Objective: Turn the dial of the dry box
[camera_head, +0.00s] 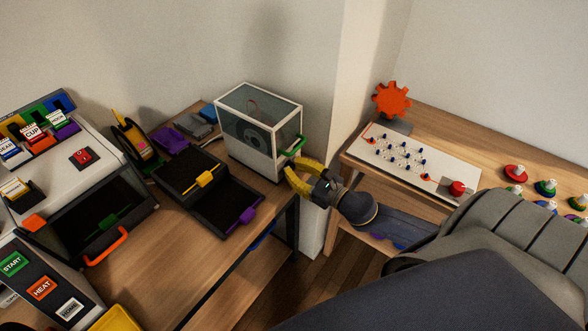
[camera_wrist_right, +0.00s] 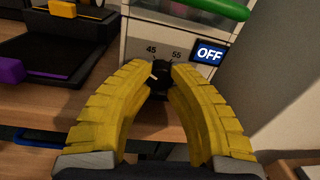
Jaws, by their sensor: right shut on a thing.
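The dry box (camera_head: 264,115) is a white case with clear walls and a green handle (camera_head: 295,145). It stands at the back right of the left table. In the right wrist view its front panel (camera_wrist_right: 139,27) shows the numbers 45 and 55 and a blue OFF display (camera_wrist_right: 208,52). The black dial (camera_wrist_right: 160,74) sits below the numbers, with a pale pointer mark angled to the upper left. My right gripper (camera_wrist_right: 160,87) has yellow fingers shut on the dial. In the head view the gripper (camera_head: 289,170) is at the box's lower front. My left gripper is not in view.
Black trays with a yellow clip (camera_head: 205,179) and a purple clip (camera_head: 247,215) lie left of the dry box. A white printer (camera_head: 75,150) stands further left. A second table at the right holds a peg board (camera_head: 435,170) and an orange gear (camera_head: 391,99).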

